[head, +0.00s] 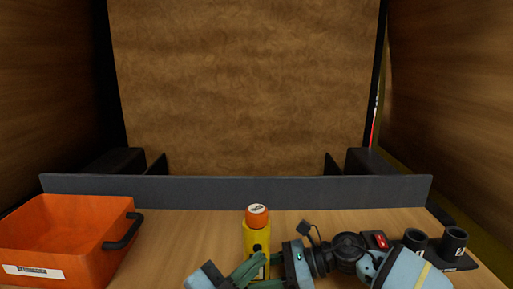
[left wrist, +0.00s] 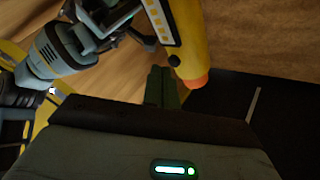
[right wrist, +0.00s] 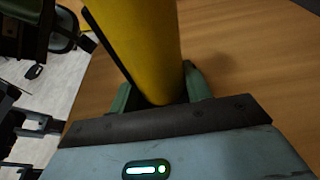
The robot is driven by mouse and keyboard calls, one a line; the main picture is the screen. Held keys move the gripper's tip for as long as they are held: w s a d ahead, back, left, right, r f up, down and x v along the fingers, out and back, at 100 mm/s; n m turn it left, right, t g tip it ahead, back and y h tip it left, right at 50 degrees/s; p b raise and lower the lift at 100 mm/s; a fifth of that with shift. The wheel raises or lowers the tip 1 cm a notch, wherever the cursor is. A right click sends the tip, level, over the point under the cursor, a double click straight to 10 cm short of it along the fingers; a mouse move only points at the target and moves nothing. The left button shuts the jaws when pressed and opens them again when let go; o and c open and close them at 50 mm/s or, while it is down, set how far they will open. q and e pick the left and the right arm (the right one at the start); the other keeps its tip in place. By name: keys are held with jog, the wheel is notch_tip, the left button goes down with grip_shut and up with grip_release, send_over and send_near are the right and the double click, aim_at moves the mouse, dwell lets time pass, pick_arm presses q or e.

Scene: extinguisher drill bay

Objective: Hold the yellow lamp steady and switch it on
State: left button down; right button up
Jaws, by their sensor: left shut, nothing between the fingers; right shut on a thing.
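The yellow lamp (head: 251,236) with an orange cap (head: 257,216) stands upright at the middle front in the head view. A dark round button (left wrist: 174,60) shows on its side near the orange end in the left wrist view. My right gripper (right wrist: 160,88) is shut around the lamp's yellow body, with a finger on each side. My left gripper (head: 262,260) is shut and empty, its fingertips close to the lamp just below the button; I cannot tell whether they touch. The lamp's lower end is hidden in the head view.
An orange bin (head: 75,235) with a black handle stands at the left. Black cup holders (head: 455,240) and a small red item (head: 380,241) are at the right. A low grey wall (head: 230,190) closes the table's back. Bare tabletop shows between bin and lamp.

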pick_arm(q)
jog(key=shift+w, duration=0.4)
jog(key=shift+s, duration=0.1)
dwell(0.3)
jog(key=shift+s, duration=0.35)
jog(key=s, duration=0.6)
jog(key=shift+d, duration=0.15)
dwell(0.4)
pick_arm(e)
jog(key=o, duration=1)
